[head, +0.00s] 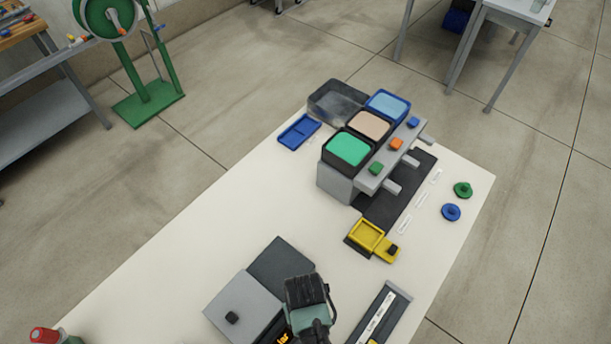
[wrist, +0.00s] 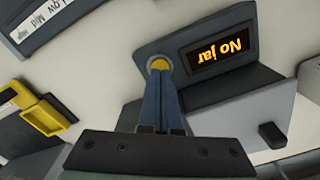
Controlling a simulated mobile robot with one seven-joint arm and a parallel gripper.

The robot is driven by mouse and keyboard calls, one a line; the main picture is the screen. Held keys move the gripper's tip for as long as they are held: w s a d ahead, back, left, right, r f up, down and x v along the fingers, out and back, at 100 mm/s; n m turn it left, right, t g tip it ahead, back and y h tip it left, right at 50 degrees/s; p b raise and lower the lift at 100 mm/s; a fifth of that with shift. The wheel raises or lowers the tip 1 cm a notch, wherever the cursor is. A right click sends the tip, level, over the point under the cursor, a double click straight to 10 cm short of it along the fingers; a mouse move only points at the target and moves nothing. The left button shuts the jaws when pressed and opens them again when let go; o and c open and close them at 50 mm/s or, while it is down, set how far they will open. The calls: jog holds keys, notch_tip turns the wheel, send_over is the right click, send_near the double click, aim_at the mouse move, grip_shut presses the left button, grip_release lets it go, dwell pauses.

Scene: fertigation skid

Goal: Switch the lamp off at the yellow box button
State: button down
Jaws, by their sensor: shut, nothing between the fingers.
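A dark grey panel (wrist: 140,50) carries a round yellow button (wrist: 159,63) and a lit display (wrist: 221,51) reading "No jar" in orange. My gripper (wrist: 160,72) is shut and empty, its fingertips over the lower edge of the yellow button in the wrist view; I cannot tell whether they touch it. In the head view my wrist hides most of the panel and the fingertips. A yellow tray-like box (head: 366,234) with a small black piece (head: 392,249) stands farther up the table; it also shows at the wrist view's left (wrist: 22,97). No lamp is clearly identifiable.
A grey box with a black knob (head: 232,318) stands left of my gripper. A labelled dark strip (head: 382,312) lies to its right. A dispenser with green (head: 348,149), beige and blue tops stands farther back. The table's left side is largely clear.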

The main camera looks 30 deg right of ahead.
jog(key=shift+f+b, duration=0.5)
jog(key=shift+f, duration=0.25)
dwell(0.6)
notch_tip(320, 180, up, 7)
jog(key=p, duration=0.7)
dwell(0.7)
